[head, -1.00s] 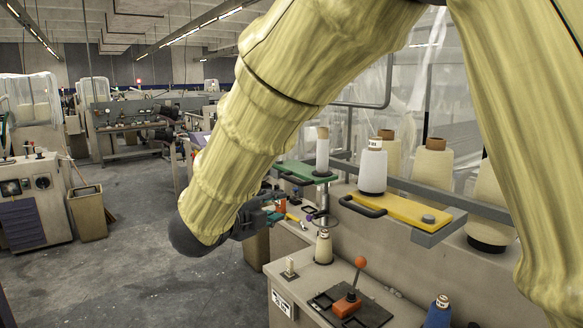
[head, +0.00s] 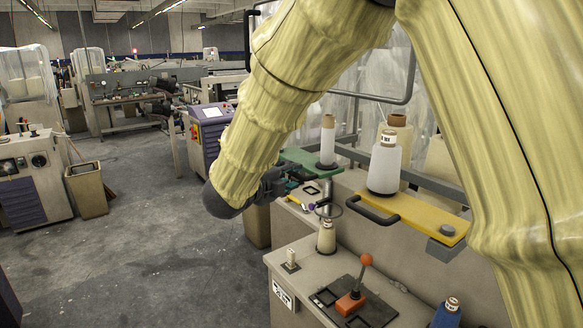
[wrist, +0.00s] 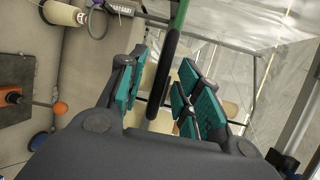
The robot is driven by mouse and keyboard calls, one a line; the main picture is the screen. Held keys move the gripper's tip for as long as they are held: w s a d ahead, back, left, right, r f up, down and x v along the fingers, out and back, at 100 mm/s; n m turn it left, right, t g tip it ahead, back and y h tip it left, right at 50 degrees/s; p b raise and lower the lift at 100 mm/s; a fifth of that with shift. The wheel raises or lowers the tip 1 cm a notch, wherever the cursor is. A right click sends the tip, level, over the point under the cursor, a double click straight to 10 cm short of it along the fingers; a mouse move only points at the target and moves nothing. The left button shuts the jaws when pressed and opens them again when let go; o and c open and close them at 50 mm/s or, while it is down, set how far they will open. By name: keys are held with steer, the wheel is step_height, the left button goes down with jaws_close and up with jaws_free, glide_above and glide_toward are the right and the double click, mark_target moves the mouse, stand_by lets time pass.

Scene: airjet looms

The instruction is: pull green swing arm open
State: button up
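The green swing arm (head: 303,160) shows in the head view, carrying a white spool (head: 327,142). My gripper (head: 290,180) is beside its near end, and my own arm and gripper hide part of it. In the wrist view, a strip of the green arm (wrist: 180,14) shows at the top, with its black handle (wrist: 164,75) running down from it. My gripper (wrist: 160,88) is open, with teal pads on both sides of the handle. Gaps show between pads and handle, so it is not clamped. Whether any pad touches the handle is hard to tell.
A yellow swing arm (head: 430,217) with a white cone (head: 384,165) is close on the right. Below are a small cone (head: 326,237) and an orange-knobbed lever (head: 354,292) on the bench. A blue cone (head: 447,313) stands at front right. Floor at left is open.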

steer(key=shift+w+d+r, duration=0.25)
steer(key=shift+w+d, duration=0.1)
steer(key=shift+d, duration=0.05)
steer(key=shift+w+d+f+p, duration=0.2)
steer(key=shift+w+f+p, duration=0.15)
steer(key=shift+w, duration=0.25)
steer(key=shift+s+r, duration=0.1)
steer(key=shift+s, duration=0.1)
jaws_close()
